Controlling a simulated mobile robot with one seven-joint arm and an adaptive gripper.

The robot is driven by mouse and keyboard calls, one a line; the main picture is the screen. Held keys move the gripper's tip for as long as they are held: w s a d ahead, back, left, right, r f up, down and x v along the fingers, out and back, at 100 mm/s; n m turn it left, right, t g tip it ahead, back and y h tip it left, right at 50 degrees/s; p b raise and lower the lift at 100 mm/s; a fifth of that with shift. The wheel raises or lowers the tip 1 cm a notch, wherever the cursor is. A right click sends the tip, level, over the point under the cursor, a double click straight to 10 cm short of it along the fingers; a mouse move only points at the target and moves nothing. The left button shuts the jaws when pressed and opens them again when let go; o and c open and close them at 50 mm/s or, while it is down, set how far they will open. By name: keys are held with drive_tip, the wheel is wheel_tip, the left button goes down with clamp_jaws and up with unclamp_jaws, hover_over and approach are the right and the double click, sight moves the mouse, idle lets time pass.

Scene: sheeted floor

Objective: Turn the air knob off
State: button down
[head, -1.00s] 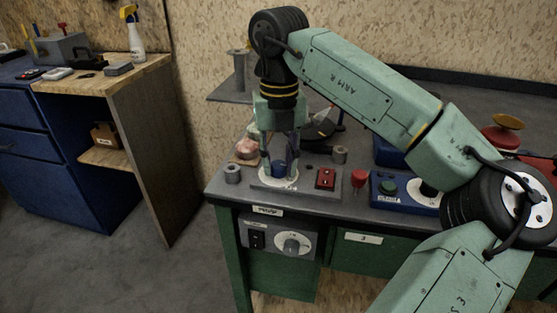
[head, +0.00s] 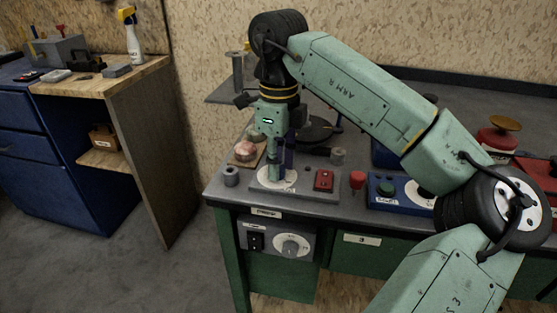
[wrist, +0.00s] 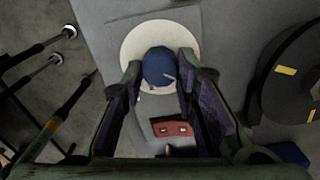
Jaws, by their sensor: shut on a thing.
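A blue knob (wrist: 158,68) stands on a round white dial (wrist: 130,48) in the wrist view. My gripper (wrist: 159,72) points down over it, with its fingers on either side, shut on the knob. In the head view my gripper (head: 280,176) is at the worktop's front left, over the same dial (head: 287,182), and a finger hides the knob. A pale line marks the knob's top. I cannot read any lettering for air on this dial.
A red switch (head: 324,180) sits right of the dial, then a red button (head: 357,180) and a blue box (head: 400,192) with a green button. A grey knob (head: 290,247) is on the front panel below.

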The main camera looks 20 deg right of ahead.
drive_tip(key=n, duration=0.3)
drive_tip(key=shift+w+n, duration=0.1)
drive_tip(key=shift+n, duration=2)
drive_tip(key=c, duration=1.2)
unclamp_jaws()
drive_tip(key=shift+c, duration=0.2)
wheel_tip(320, 180, up, 12)
